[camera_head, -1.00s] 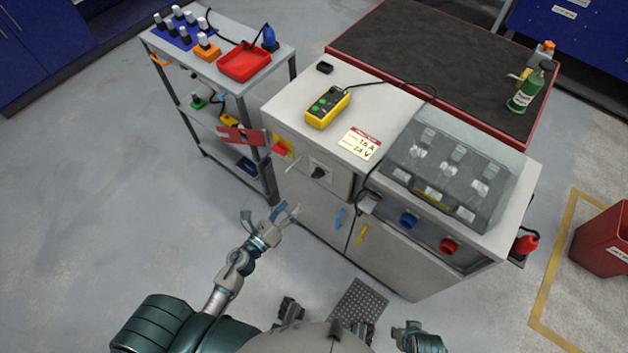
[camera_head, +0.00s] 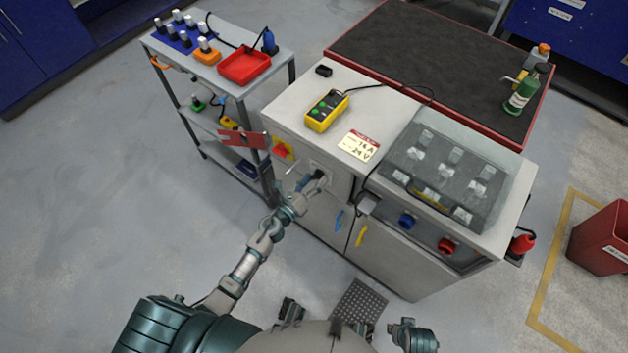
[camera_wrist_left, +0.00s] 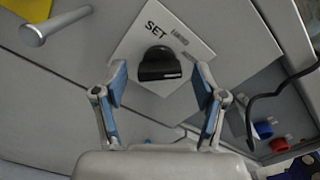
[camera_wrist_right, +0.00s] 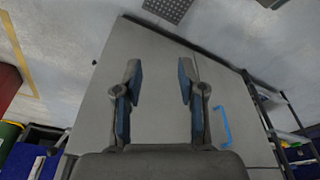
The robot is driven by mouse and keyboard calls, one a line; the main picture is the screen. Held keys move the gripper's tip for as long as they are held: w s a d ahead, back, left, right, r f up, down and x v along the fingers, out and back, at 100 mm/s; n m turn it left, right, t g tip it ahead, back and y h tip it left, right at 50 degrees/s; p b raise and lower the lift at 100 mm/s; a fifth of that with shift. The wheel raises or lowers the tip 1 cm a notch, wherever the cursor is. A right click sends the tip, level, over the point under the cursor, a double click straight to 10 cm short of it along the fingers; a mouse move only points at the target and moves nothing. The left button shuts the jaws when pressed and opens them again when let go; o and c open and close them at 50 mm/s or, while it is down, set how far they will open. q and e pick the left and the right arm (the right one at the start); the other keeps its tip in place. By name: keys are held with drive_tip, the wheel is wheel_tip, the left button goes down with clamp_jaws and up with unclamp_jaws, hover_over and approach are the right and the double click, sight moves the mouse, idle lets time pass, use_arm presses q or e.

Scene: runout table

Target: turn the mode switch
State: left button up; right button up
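The mode switch is a black knob (camera_wrist_left: 160,65) on a white plate marked SET (camera_wrist_left: 178,40) in the left wrist view. In the head view the knob (camera_head: 321,174) sits on the cabinet's front face. My left gripper (camera_wrist_left: 162,84) is open, its blue-padded fingers on either side of the knob's lower part, with gaps showing on both sides. The left gripper also shows in the head view (camera_head: 309,185), close to the panel. My right gripper (camera_wrist_right: 156,82) is open and empty, facing the cabinet doors in the right wrist view.
A metal lever (camera_wrist_left: 55,26) sticks out left of the switch. A red knob on yellow (camera_head: 282,150) is above it. The blue handle (camera_head: 339,220) and yellow handle (camera_head: 362,235) are below. A cart (camera_head: 292,75) stands at the left.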

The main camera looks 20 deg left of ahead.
use_arm(q)
drive_tip(key=shift+a, duration=0.2)
drive_tip(key=c, duration=1)
drive_tip(key=shift+c, duration=0.2)
use_arm(e)
drive_tip(key=shift+a, duration=0.15)
use_arm(q)
drive_tip(key=shift+n+p, duration=0.3)
drive_tip(key=shift+n, duration=1.2)
drive_tip(key=n+p, duration=0.1)
drive_tip(key=n, duration=0.3)
drive_tip(key=shift+p, duration=0.35)
drive_tip(key=n+p, duration=0.2)
drive_tip(key=n, duration=0.5)
drive_tip(key=shift+n+p, duration=0.3)
drive_tip(key=shift+p, duration=0.05)
drive_tip(key=shift+s+f+n+p, duration=0.15)
drive_tip(key=shift+n+p, duration=0.4)
drive_tip(key=shift+n, duration=1.05)
use_arm(e)
drive_tip(key=s+f, duration=0.2)
drive_tip(key=f, duration=0.5)
drive_tip(key=s+f, duration=0.2)
drive_tip(key=f, duration=0.6)
drive_tip(key=shift+s+d+f+g, duration=0.25)
drive_tip(key=shift+d+g, duration=0.05)
use_arm(q)
drive_tip(key=shift+f, duration=0.1)
use_arm(e)
drive_tip(key=shift+f, duration=0.1)
